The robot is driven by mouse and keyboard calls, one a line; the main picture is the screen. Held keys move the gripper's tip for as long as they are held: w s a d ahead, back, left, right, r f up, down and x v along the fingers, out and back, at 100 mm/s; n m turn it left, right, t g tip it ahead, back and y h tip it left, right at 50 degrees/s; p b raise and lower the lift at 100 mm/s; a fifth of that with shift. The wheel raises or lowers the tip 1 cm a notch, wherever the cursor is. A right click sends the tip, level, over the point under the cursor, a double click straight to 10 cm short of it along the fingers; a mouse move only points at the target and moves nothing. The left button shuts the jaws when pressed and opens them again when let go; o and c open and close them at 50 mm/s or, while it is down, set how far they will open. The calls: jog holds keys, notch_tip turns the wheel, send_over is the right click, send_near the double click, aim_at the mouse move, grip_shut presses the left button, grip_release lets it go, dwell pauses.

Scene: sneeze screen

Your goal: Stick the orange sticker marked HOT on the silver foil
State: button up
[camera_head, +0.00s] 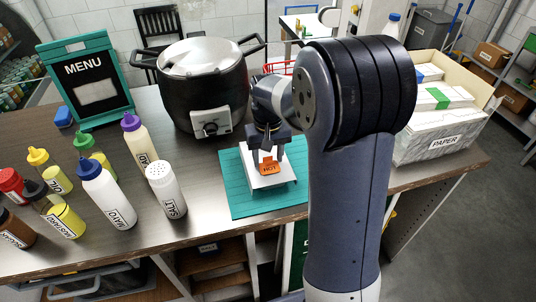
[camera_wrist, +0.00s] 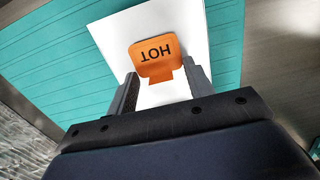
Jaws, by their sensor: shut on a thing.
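The orange sticker marked HOT (camera_head: 269,168) shows over a white block-like pad (camera_head: 286,183) on the teal mat. In the wrist view the sticker (camera_wrist: 152,59) has its lettering upside down and a short tab towards my gripper. My gripper (camera_head: 270,157) is low over the pad, its fingers at either side of the tab end. In the wrist view my gripper (camera_wrist: 160,85) is shut on the sticker, though the contact itself is hard to make out. I cannot tell whether the sticker touches the pad.
The teal mat (camera_head: 238,190) lies near the counter's front edge. Left of it stand a salt shaker (camera_head: 167,190), several sauce bottles and a black pot (camera_head: 203,85). A MENU stand (camera_head: 88,80) is at back left. A PAPER box (camera_head: 440,147) stands at right.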

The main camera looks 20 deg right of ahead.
aim_at(268, 163)
jog(key=shift+f, duration=0.2)
jog(key=o, duration=1)
jog(key=shift+r, duration=0.15)
notch_tip(268, 163, up, 11)
jog(key=shift+f+b, duration=0.2)
jog(key=shift+b, duration=0.15)
